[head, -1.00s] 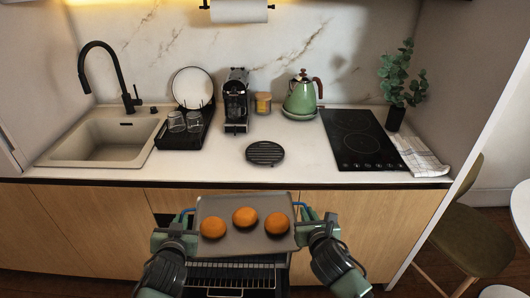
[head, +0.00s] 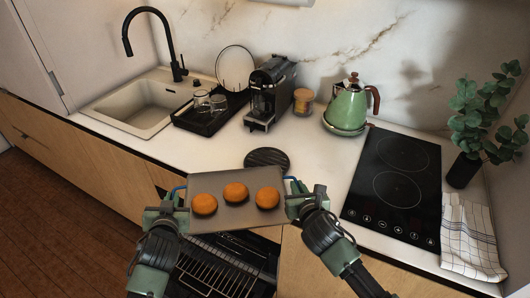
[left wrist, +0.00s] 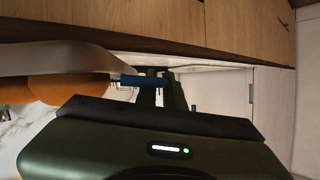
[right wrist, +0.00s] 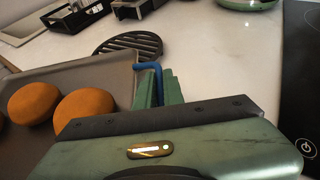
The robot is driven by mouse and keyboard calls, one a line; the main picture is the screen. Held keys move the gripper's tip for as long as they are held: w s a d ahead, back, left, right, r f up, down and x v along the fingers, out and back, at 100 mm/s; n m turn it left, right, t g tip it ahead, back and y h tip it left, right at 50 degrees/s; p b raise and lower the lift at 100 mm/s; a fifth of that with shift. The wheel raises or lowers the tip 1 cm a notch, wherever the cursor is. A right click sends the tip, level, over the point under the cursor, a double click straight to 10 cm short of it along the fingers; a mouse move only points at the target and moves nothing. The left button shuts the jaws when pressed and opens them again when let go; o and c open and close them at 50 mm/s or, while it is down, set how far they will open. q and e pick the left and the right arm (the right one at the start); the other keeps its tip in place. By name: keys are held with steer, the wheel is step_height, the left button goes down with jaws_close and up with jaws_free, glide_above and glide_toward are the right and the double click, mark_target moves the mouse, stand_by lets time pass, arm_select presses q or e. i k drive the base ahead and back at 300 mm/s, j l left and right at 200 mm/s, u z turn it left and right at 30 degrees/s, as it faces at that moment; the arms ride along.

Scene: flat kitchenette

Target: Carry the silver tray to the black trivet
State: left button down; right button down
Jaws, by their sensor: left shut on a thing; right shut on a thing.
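The silver tray (head: 240,217) bears three orange round items (head: 235,193) and is held in front of the counter's front edge. My left gripper (head: 178,194) is shut on its left blue handle, which also shows in the left wrist view (left wrist: 130,80). My right gripper (head: 291,187) is shut on the right blue handle, seen in the right wrist view (right wrist: 149,68). The black trivet (head: 267,157) lies on the white counter just beyond the tray's far edge. It is round and slatted, and the right wrist view shows it too (right wrist: 130,44).
A black hob (head: 395,180) is on the right, with a checked towel (head: 470,237) and a plant (head: 480,125). A green kettle (head: 348,106), coffee machine (head: 268,95) and dish rack (head: 208,118) stand behind the trivet. An open oven (head: 222,268) is below the tray.

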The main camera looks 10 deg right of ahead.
mark_target(267, 161)
steer(key=i+l+u, duration=0.1)
steer(key=l, duration=0.3)
steer(key=i+l+u, duration=0.15)
steer(key=l, duration=0.25)
steer(key=i+l+u, duration=0.1)
steer(key=l, duration=0.3)
steer(key=i, duration=0.1)
